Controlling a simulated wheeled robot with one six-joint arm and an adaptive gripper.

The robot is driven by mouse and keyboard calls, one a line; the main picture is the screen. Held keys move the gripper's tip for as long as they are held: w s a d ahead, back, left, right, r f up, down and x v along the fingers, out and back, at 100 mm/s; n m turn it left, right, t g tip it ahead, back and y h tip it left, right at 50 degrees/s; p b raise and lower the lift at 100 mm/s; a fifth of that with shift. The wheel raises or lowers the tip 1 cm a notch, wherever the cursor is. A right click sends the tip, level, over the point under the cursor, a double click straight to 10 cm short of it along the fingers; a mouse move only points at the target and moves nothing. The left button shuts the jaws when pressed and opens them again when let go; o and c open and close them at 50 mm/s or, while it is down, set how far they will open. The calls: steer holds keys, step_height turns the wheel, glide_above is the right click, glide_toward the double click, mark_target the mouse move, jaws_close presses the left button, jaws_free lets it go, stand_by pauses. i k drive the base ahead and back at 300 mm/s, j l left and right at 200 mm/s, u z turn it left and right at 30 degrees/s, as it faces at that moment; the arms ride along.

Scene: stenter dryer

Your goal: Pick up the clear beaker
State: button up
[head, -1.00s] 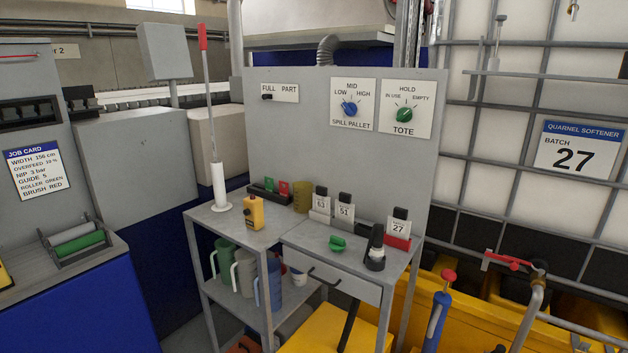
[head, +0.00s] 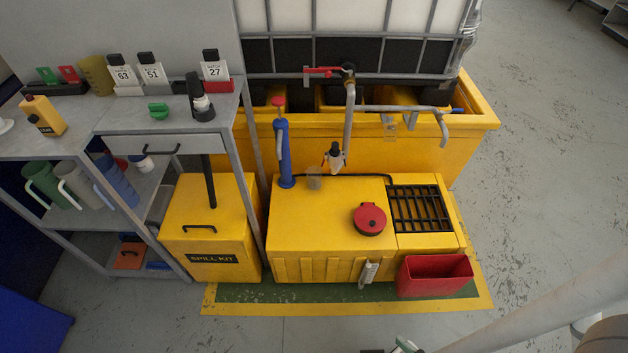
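A small see-through, greyish vessel (head: 314,179) stands on the yellow cabinet top, just right of the blue hand pump; it looks like the clear beaker, but it is small and faint. Another clear item (head: 389,129) shows at the yellow bund's front rim, and I cannot tell its exact shape. My pale arm crosses the lower right corner. A small part of what seems to be my gripper (head: 402,346) shows at the bottom edge, well apart from the vessel. Its fingers are mostly cut off, so its opening cannot be read.
The blue pump (head: 283,152), a small bottle (head: 334,157) and a black hose stand close around the vessel. A red cap (head: 369,219), black grating (head: 420,208) and red bin (head: 435,275) lie nearer. A pipe with a red-handled valve (head: 323,71) rises behind. Floor at right is clear.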

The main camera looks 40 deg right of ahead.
mark_target(314, 174)
steer(key=i+j+z, duration=0.4)
steer(key=i+j, duration=0.15)
steer(key=i, duration=0.2)
steer(key=i+j+z, duration=0.4)
steer(key=i+j, duration=0.25)
